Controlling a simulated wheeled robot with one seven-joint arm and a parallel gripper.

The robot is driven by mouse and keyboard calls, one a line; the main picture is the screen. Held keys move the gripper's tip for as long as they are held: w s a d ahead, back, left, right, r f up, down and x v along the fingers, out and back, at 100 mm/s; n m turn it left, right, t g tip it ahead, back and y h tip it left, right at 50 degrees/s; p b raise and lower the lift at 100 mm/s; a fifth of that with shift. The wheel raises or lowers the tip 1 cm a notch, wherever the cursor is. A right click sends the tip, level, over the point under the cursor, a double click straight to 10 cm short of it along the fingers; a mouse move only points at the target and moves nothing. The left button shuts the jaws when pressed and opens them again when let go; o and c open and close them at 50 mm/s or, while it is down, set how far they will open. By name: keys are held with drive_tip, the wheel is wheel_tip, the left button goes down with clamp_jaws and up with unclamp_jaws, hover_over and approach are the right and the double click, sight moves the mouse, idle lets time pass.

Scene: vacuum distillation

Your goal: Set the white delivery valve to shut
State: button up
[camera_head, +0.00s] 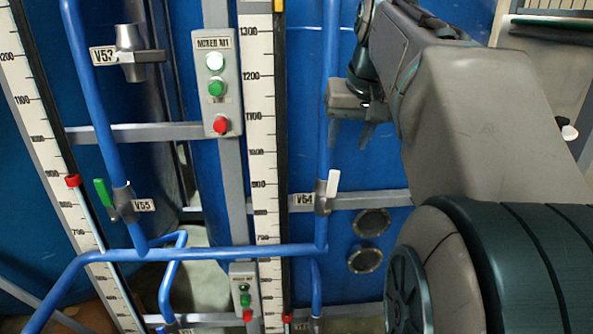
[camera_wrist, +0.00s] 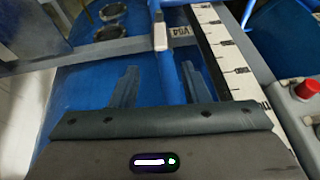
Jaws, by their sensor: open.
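The white-handled valve (camera_head: 332,184) labelled V54 is on the right-hand vertical blue pipe in the head view. Its short white handle stands upright, roughly in line with the pipe. The white handle also shows in the wrist view (camera_wrist: 160,36), beside the V54 label, near the top. My gripper (camera_head: 350,136) is above the valve and a little to its right, in front of the blue tank. In the wrist view its two fingers (camera_wrist: 158,85) are apart with nothing between them. The gripper does not touch the valve.
A green-handled valve (camera_head: 102,194) labelled V55 sits on the left blue pipe; valve V53 (camera_head: 131,55) is above it. A switch box (camera_head: 216,84) with lit buttons and a white scale (camera_head: 262,150) stand left of my gripper. A horizontal grey rail (camera_head: 375,199) runs behind V54.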

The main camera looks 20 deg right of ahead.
sight(335, 174)
drive_tip(key=p+x, duration=0.1)
drive_tip(key=x, duration=1.2)
drive_tip(key=shift+a, duration=0.1)
clamp_jaws()
